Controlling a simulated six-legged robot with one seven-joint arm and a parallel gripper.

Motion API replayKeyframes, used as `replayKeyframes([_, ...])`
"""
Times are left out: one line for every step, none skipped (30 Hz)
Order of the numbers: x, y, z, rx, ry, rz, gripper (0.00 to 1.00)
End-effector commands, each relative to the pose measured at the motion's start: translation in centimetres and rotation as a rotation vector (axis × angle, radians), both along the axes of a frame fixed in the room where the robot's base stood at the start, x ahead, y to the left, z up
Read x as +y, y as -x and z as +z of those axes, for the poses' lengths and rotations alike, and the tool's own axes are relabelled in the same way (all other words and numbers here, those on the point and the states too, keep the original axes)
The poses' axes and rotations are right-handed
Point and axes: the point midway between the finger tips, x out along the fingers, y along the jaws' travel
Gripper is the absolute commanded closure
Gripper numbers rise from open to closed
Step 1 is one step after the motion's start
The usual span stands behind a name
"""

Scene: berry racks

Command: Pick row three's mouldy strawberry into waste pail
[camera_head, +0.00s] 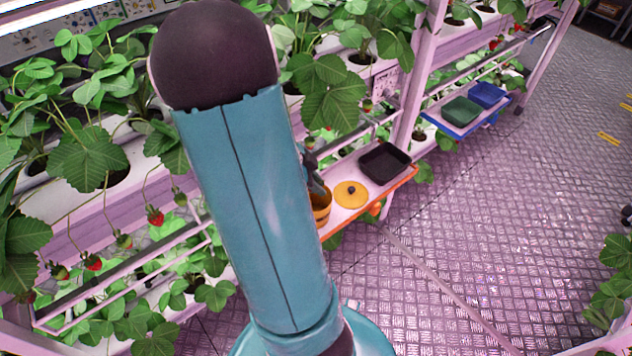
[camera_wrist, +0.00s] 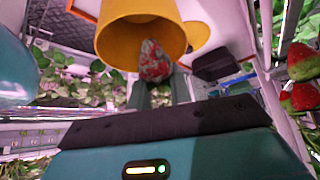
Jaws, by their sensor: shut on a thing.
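The mouldy strawberry (camera_wrist: 154,62), red with greyish-white patches, is between the fingertips of my gripper (camera_wrist: 156,80) in the wrist view. My gripper is shut on it. The orange-yellow waste pail (camera_wrist: 138,32) is right beyond the strawberry, which overlaps the pail's mouth in the picture. I cannot tell whether the berry is inside the rim or just outside it. In the head view the pail (camera_head: 321,207) stands on an orange-edged shelf, partly hidden by my arm. Only a small dark part of my gripper shows there, over the pail; the berry is hidden.
A yellow disc-like lid (camera_head: 351,195) with a dark knob and a black tray (camera_head: 385,164) sit beside the pail. A blue tray with green and blue tubs (camera_head: 462,111) is farther along. Red strawberries (camera_head: 155,217) hang at the left rack. The metal floor (camera_head: 470,230) is clear.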

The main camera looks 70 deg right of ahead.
Motion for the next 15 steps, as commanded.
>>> replayKeyframes([0.07, -0.05, 0.01, 0.000, 0.000, 0.001, 0.87])
replayKeyframes([0.08, -0.06, 0.01, 0.000, 0.000, 0.001, 0.87])
replayKeyframes([0.10, -0.08, 0.02, 0.000, 0.000, 0.001, 0.87])
replayKeyframes([0.11, -0.10, 0.01, 0.000, 0.000, 0.001, 0.87])
replayKeyframes([0.13, -0.10, 0.01, 0.000, 0.000, 0.001, 0.87])
replayKeyframes([0.15, -0.12, 0.01, 0.000, 0.000, 0.001, 0.87])
replayKeyframes([0.17, -0.13, 0.01, 0.000, 0.000, 0.001, 0.76])
replayKeyframes([0.20, -0.15, 0.02, 0.000, 0.000, 0.001, 0.70])
replayKeyframes([0.22, -0.17, 0.02, 0.000, 0.000, 0.001, 0.62])
replayKeyframes([0.23, -0.16, 0.02, 0.000, 0.000, 0.001, 0.56])
replayKeyframes([0.23, -0.16, 0.02, 0.000, 0.000, 0.001, 0.55])
replayKeyframes([0.23, -0.16, 0.02, 0.000, 0.000, 0.001, 0.55])
replayKeyframes([0.22, -0.17, 0.02, 0.000, 0.000, 0.001, 0.55])
replayKeyframes([0.22, -0.17, 0.02, 0.000, 0.000, 0.001, 0.55])
replayKeyframes([0.22, -0.16, 0.02, 0.000, 0.000, 0.001, 0.55])
